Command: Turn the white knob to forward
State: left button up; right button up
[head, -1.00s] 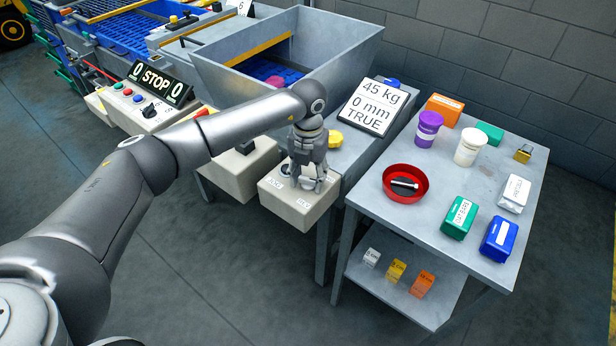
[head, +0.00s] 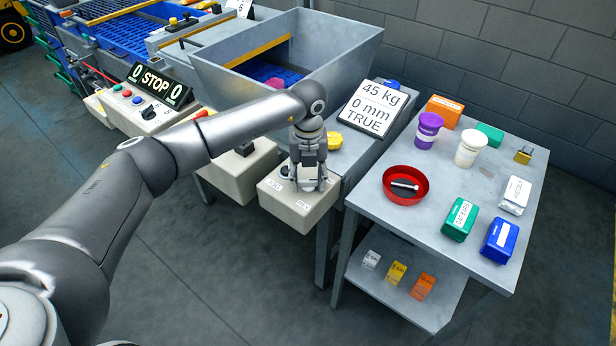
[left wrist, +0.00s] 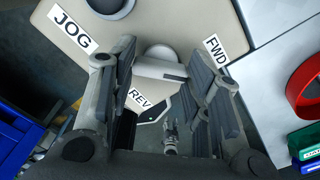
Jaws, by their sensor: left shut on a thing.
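The white knob (left wrist: 160,64) sits on the beige control box (head: 290,208). In the left wrist view it shows between the two fingers of my left gripper (left wrist: 163,82), with a pale bar across it. The gripper points down over the box and is shut on the knob. In the head view my left gripper (head: 309,182) hides most of the knob. The FWD label (left wrist: 215,49) is at upper right, the REV label (left wrist: 139,99) below the knob, and the JOG label (left wrist: 73,30) at upper left. I cannot tell exactly where the knob points.
A grey table (head: 375,222) at right holds a red bowl (head: 420,196), jars and small boxes. A yellow knob (head: 334,140) and a display (head: 374,106) reading 45 kg, 0 mm, TRUE stand behind the box. A STOP panel (head: 157,82) is at left.

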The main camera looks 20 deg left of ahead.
aim_at(308, 181)
pick_arm(q)
jog(key=shift+r, duration=0.1)
jog(key=o, duration=1)
notch_tip(308, 181, up, 12)
